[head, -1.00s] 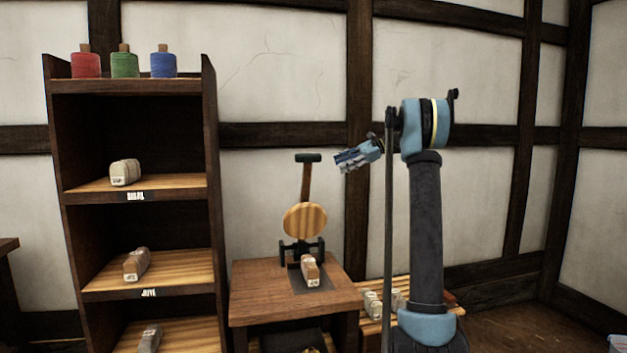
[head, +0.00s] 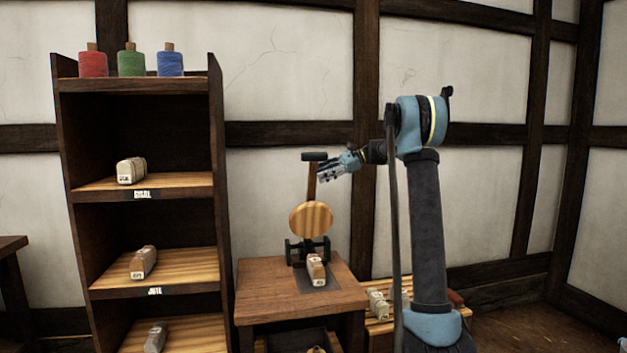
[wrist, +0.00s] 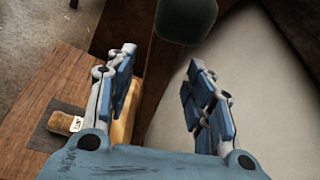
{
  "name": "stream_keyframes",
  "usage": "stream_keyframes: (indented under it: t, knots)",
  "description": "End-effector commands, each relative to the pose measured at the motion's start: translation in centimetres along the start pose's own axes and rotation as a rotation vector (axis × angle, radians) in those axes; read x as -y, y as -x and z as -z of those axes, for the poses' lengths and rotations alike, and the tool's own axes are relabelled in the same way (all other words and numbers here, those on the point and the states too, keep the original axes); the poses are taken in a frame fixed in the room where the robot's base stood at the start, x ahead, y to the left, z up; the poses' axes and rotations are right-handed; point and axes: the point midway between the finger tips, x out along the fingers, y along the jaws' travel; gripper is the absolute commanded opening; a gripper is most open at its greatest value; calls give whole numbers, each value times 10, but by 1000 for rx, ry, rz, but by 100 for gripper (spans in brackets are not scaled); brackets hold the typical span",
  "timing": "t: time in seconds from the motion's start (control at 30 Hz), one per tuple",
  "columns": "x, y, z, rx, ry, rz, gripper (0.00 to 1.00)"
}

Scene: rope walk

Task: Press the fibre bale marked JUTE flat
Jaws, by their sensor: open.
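A pale brown fibre bale (head: 316,269) lies on the dark plate of the press on the small wooden table; its label is too small to read. Its labelled end also shows in the wrist view (wrist: 62,122). The press has a round wooden disc (head: 311,219) raised above the bale and an upright lever with a dark grip (head: 314,156). In the wrist view the grip (wrist: 186,20) lies beyond my fingertips, near the top. My gripper (head: 325,174) is open and empty, close to the lever at its right, just below the grip. Contact cannot be told.
A dark shelf (head: 215,180) at the left holds a bale on each visible level, with a JUTE label (head: 155,291) on the middle one. Thread spools (head: 131,60) stand on top. A low bench with pale bales (head: 378,303) is right of the table.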

Motion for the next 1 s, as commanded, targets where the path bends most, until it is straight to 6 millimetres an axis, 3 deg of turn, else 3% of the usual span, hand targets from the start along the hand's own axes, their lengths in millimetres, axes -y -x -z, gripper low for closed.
stream_keyframes:
  t: [0.1,0.3,0.7,0.9,1.0]
  knots:
    - [0,-20,-1,1,2,-2,48]
    - [0,-40,-1,0,2,-1,48]
    - [0,-46,-1,0,2,-2,48]
    - [0,-46,-1,0,2,-2,3]
    - [0,-46,-1,0,2,-2,0]
